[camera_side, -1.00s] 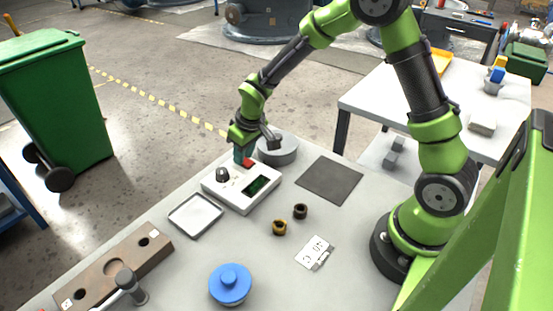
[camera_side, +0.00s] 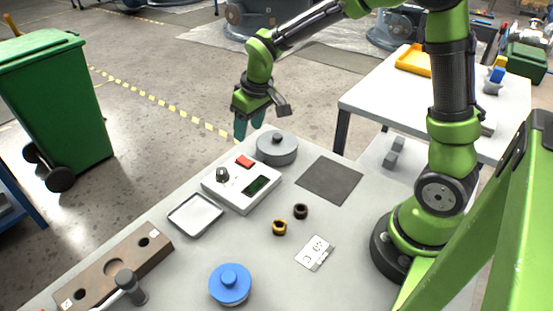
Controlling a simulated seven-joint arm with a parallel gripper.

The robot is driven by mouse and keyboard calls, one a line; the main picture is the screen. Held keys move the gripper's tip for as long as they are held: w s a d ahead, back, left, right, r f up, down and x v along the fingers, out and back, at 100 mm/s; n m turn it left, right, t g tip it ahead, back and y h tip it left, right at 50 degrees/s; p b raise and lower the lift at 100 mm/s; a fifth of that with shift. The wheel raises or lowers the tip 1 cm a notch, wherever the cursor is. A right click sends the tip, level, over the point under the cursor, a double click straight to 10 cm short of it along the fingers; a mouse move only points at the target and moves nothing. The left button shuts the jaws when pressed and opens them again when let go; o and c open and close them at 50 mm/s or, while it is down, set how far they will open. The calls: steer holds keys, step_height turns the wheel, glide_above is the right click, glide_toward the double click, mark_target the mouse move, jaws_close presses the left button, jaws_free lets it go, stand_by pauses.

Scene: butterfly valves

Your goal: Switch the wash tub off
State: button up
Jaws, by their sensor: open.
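A white control box (camera_side: 230,192) sits on the grey table. On its top are a red rocker switch (camera_side: 244,161) at the far corner, a dark knob (camera_side: 222,174) and a dark green display (camera_side: 257,184). A round grey lidded tub (camera_side: 277,147) stands just behind the box. My gripper (camera_side: 248,126) hangs above and behind the red switch, clear of the box and left of the tub. Its teal fingers are apart and hold nothing. I cannot read the display or make out the switch's tilt.
A white tray (camera_side: 195,215) lies left of the box, and a dark mat (camera_side: 329,180) lies right of it. Two small rings (camera_side: 280,227), a white card (camera_side: 315,252), a blue lidded pot (camera_side: 230,284) and a brown block (camera_side: 118,268) are nearer the front.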

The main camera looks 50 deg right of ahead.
steer(key=v, duration=0.7)
steer(key=shift+f, duration=0.1)
steer(key=s+a+r+m+t+y, duration=0.1)
steer(key=s+r+m+t, duration=0.1)
steer(key=s, duration=0.6)
steer(key=s+r+m+t+y, duration=0.1)
steer(key=s+r+m+t, duration=0.1)
steer(key=s, duration=0.7)
steer(key=shift+a+r, duration=0.3)
steer(key=shift+a, duration=0.05)
steer(key=shift+s, duration=0.15)
